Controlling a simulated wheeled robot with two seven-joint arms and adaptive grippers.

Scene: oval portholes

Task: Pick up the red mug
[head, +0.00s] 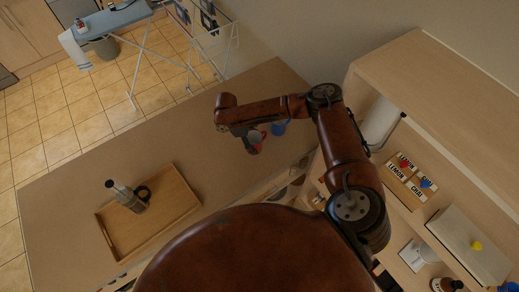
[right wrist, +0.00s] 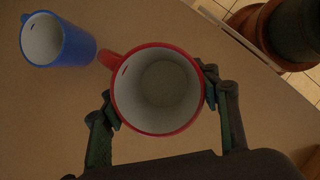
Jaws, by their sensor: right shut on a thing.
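The red mug (right wrist: 160,90) is upright in the right wrist view, with a pale inside and its handle pointing left. My right gripper (right wrist: 162,98) is shut on it, one finger on each side of its body. In the head view the red mug (head: 255,139) shows small at the end of my right arm, partly hidden by my right gripper (head: 252,147). I cannot tell whether the mug touches the counter. My left gripper is not in view.
A blue mug (right wrist: 58,40) stands close by; it also shows in the head view (head: 278,128). A wooden shelf unit (head: 440,90) stands at right.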

